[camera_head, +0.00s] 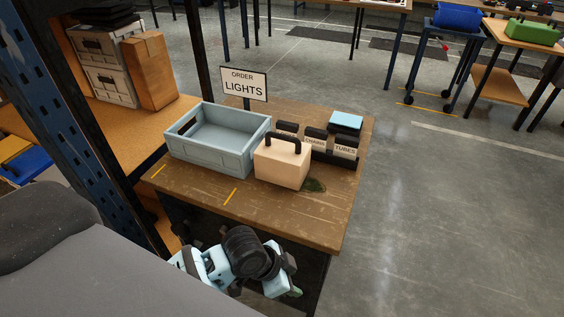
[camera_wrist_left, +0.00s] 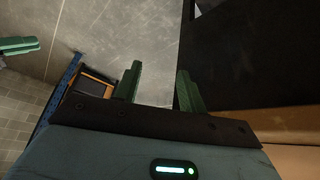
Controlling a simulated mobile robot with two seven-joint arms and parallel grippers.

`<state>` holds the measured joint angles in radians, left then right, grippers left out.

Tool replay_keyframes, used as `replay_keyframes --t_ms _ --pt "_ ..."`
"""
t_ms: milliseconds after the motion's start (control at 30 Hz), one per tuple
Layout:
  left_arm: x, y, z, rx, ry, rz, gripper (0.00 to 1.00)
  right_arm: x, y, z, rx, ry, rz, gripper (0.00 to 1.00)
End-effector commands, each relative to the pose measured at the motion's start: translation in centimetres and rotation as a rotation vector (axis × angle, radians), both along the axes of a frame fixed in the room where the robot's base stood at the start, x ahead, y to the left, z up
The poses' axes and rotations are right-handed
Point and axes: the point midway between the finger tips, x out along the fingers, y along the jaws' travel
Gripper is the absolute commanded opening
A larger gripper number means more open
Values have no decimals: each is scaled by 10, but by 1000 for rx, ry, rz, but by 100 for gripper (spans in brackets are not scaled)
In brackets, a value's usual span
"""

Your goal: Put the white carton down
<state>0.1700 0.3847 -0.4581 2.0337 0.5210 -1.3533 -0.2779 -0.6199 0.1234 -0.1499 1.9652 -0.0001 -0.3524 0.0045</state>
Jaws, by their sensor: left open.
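The white carton (camera_head: 281,168), cream-white with a dark arched handle on top, stands upright on the wooden bench (camera_head: 190,192). It is just right of the grey-blue tray (camera_head: 212,153) and in front of a dark holder with labelled boxes. My left gripper (camera_head: 293,284) is in front of the bench's near edge, apart from the carton. In the left wrist view its two green fingers (camera_wrist_left: 160,85) are apart with nothing between them. The carton is not recognisable in that view. My right gripper is not seen in the head view.
A sign reading "ORDER LIGHTS" (camera_head: 243,84) stands behind the tray. A light-blue box (camera_head: 345,121) lies at the bench's back right. A blue rack upright (camera_head: 62,130) stands at left. Bare bench shows in front of the tray. Open floor lies to the right.

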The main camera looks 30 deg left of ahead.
Motion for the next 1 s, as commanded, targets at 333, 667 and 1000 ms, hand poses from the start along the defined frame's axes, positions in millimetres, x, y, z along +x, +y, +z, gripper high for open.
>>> replay_keyframes --t_ms 333,667,1000 --pt "-72 30 -81 -153 -137 483 41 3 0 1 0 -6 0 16" --pt "-147 69 -104 -147 -255 678 41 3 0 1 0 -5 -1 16" --pt "-155 74 -104 -146 -271 693 36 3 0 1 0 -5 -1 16"
